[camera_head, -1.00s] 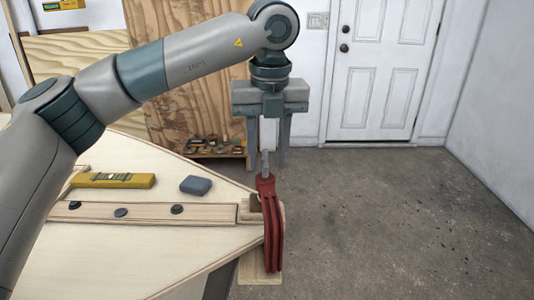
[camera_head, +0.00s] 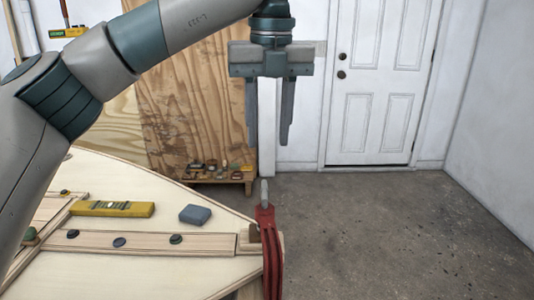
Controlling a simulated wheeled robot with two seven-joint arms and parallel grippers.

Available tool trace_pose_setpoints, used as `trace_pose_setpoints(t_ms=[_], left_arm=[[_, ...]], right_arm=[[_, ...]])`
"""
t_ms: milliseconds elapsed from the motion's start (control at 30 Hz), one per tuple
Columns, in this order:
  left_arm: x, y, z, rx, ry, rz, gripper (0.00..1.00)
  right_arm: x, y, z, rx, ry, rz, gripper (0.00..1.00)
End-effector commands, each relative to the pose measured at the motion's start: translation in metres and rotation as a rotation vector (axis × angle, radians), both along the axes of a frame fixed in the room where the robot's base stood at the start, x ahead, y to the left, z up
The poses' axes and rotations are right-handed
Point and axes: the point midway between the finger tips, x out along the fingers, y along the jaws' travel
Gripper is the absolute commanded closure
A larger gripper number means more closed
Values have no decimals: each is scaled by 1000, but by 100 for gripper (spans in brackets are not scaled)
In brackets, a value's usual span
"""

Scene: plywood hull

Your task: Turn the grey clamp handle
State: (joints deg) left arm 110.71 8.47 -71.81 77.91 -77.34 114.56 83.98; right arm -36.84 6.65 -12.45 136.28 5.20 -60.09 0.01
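The grey clamp handle (camera_head: 264,191) stands upright at the top of the red clamp (camera_head: 268,250), which sits at the tip of the plywood hull (camera_head: 150,267). My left gripper (camera_head: 268,145) points down above the handle, its two fingers apart with a gap between them. The fingertips are higher in the picture than the handle and do not touch it. The lower end of the clamp is cut off by the picture's bottom edge. My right gripper is not in view.
A yellow level (camera_head: 112,209) and a grey-blue block (camera_head: 195,214) lie on the hull, near a wooden strip with several dark knobs. A low wooden stand (camera_head: 215,175) with small items is behind. The floor to the right is clear.

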Motion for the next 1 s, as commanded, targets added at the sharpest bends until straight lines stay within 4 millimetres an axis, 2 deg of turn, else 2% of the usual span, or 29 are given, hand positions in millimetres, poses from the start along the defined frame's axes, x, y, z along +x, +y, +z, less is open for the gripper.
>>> trace_pose_setpoints(t_ms=[33,100,333,667,1000], left_arm=[[0,-1,12,0,-2,2,65],[-1,-1,24,-1,-1,2,65],[-3,-1,48,0,0,2,65],[-4,-2,52,1,1,0,65],[-4,-2,52,0,1,0,65]], right_arm=[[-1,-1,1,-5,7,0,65],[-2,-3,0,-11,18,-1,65],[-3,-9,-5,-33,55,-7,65],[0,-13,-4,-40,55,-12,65],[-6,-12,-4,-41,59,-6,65]])
